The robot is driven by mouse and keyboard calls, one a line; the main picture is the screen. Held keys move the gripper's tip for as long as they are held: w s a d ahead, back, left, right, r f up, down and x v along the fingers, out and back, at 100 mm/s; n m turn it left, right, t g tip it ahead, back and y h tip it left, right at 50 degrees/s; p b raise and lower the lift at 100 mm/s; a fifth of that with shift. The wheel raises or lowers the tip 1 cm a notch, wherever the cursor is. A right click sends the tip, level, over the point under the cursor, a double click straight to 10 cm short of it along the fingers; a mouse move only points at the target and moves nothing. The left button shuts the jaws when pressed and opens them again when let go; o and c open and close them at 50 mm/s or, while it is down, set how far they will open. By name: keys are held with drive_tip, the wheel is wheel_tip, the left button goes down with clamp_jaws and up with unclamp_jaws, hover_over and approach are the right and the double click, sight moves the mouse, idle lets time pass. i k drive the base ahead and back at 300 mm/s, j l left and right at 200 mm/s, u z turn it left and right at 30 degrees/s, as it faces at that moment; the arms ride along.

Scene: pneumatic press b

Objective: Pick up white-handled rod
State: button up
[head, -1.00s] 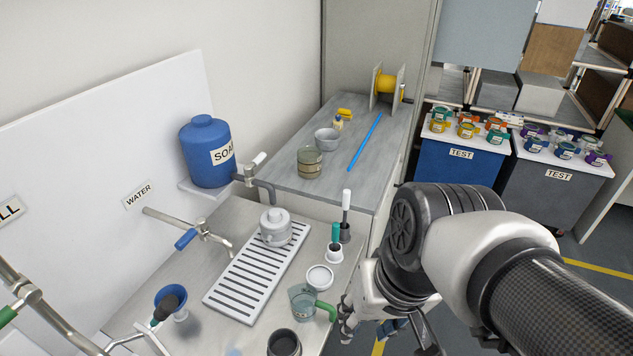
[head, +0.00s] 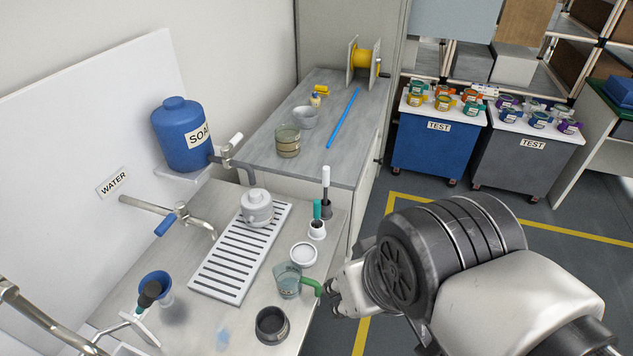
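The white-handled rod (head: 326,178) stands upright in a small dark holder (head: 326,209) near the right edge of the sink counter. A green-handled tool (head: 317,209) stands in a white holder just in front of it. My gripper (head: 334,300) is at the counter's right edge, below and nearer than the rod and clear of it. Its fingers are beside the green handle of a clear beaker (head: 287,280). Whether they touch that handle, and how wide they are apart, is too small to tell. No rod is in the gripper.
A white round dish (head: 303,254) and a dark cup (head: 271,325) stand near the beaker. A slotted drain tray (head: 238,262) bears a grey lidded pot (head: 257,207). A higher grey bench (head: 270,180) stands behind. Open floor (head: 395,240) is on the right.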

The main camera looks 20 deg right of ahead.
sight(326, 169)
drive_tip(key=u, duration=3.5)
drive_tip(key=z, duration=3.8)
drive_tip(key=i+l+u, duration=0.35)
drive_tip(key=l, duration=0.2)
drive_tip(key=i+l+u, duration=0.2)
drive_tip(key=l+u, duration=0.15)
drive_tip(key=l, duration=0.3)
drive_tip(key=i+l+u, duration=0.2)
drive_tip(key=l, duration=0.15)
drive_tip(key=k, duration=0.05)
